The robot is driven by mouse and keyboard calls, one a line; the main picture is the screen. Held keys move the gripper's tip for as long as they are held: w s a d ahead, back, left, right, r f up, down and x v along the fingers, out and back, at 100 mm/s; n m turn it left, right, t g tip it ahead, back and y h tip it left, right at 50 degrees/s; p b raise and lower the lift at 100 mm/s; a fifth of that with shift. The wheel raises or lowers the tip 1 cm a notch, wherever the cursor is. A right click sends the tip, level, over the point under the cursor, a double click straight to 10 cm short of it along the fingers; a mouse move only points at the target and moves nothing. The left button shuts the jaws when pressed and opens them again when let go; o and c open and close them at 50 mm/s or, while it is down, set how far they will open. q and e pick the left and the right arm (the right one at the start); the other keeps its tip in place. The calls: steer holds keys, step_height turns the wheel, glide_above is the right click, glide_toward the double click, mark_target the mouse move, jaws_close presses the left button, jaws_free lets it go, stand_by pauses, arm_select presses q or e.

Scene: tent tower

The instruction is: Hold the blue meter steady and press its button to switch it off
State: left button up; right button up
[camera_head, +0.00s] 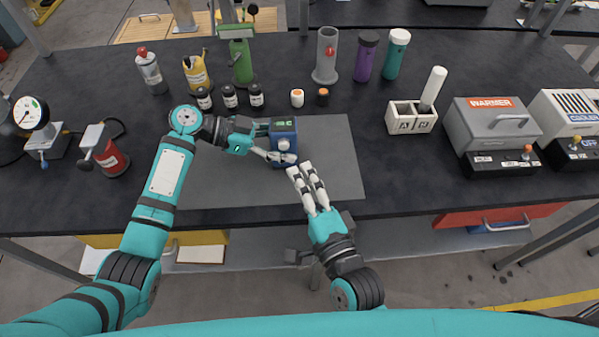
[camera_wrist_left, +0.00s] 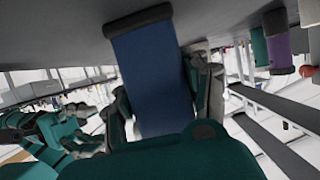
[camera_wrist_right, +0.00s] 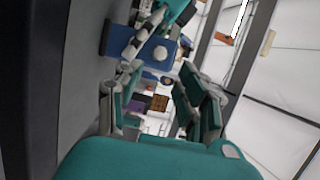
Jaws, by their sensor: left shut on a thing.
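The blue meter (camera_head: 284,127) stands on the grey mat, with a small lit green display at its top and a pale round button (camera_head: 284,144) on its front. My left gripper (camera_head: 271,142) is shut on the meter from the left; in the left wrist view the meter's blue body (camera_wrist_left: 150,75) fills the space between the fingers. My right gripper (camera_head: 299,168) is in front and slightly right of the meter, apart from it. In the right wrist view its fingers are spread with nothing between them, and the meter (camera_wrist_right: 160,55) with its pale button (camera_wrist_right: 160,53) shows beyond.
The grey mat (camera_head: 335,165) is bare to the right of the meter. Small dark jars (camera_head: 229,96) stand behind it, with bottles (camera_head: 366,57) farther back. A two-part white holder (camera_head: 411,117) and the warmer (camera_head: 493,125) stand to the right.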

steer(key=shift+c, duration=0.2)
steer(key=shift+s+n, duration=0.1)
steer(key=shift+n, duration=0.3)
steer(key=c, duration=0.4)
steer(key=shift+s+d+n, duration=0.1)
steer(key=shift+n, duration=0.6)
steer(key=shift+c, duration=1.4)
steer(key=shift+s+n+y, duration=0.2)
steer(key=shift+n+y, duration=0.1)
steer(key=shift+n, duration=0.8)
jaws_close()
steer(key=n, duration=0.3)
steer(key=shift+s+d+f, duration=0.1)
steer(key=shift+s+d, duration=0.1)
steer(key=shift+s, duration=0.05)
steer(key=n, duration=0.4)
steer(key=s+n+y, duration=0.1)
steer(key=n, duration=0.1)
steer(key=shift+d, duration=0.2)
steer(key=s+n+y, duration=0.1)
steer(key=n, duration=0.7)
steer(key=s+n+g+y, duration=0.1)
steer(key=s+n, duration=0.1)
steer(key=n, duration=0.7)
steer(key=s+d+n+g+y, duration=0.1)
steer(key=n, duration=0.8)
steer(key=shift+s+d+r+y, duration=0.1)
steer(key=shift+s+r+y, duration=0.1)
steer(key=shift+s+y, duration=0.1)
